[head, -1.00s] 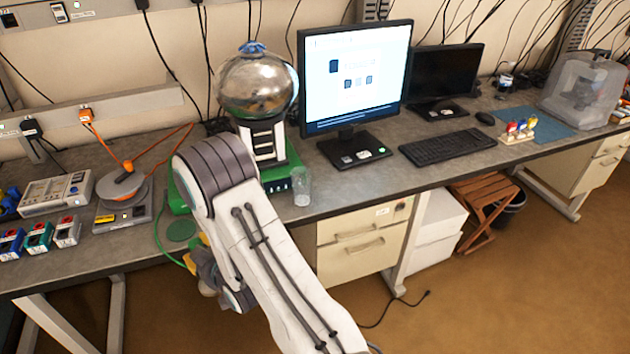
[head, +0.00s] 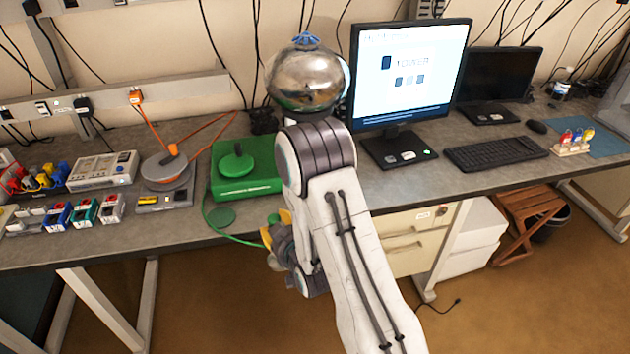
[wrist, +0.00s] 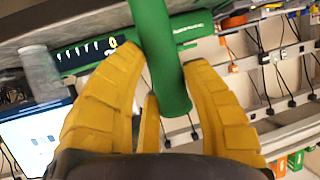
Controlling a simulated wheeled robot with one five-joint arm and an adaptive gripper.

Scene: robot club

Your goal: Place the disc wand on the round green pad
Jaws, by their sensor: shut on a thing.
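My gripper, with yellow fingers, is shut around the green handle of the disc wand (wrist: 168,55) in the wrist view (wrist: 158,100). The wand's disc end does not show there.
A green disc with a knob (head: 237,164) sits on the green box, beside the silver sphere (head: 307,75). A grey disc device with an orange cable (head: 167,172) stands left of the box. The monitor (head: 408,70) and keyboard (head: 495,151) are right of my arm.

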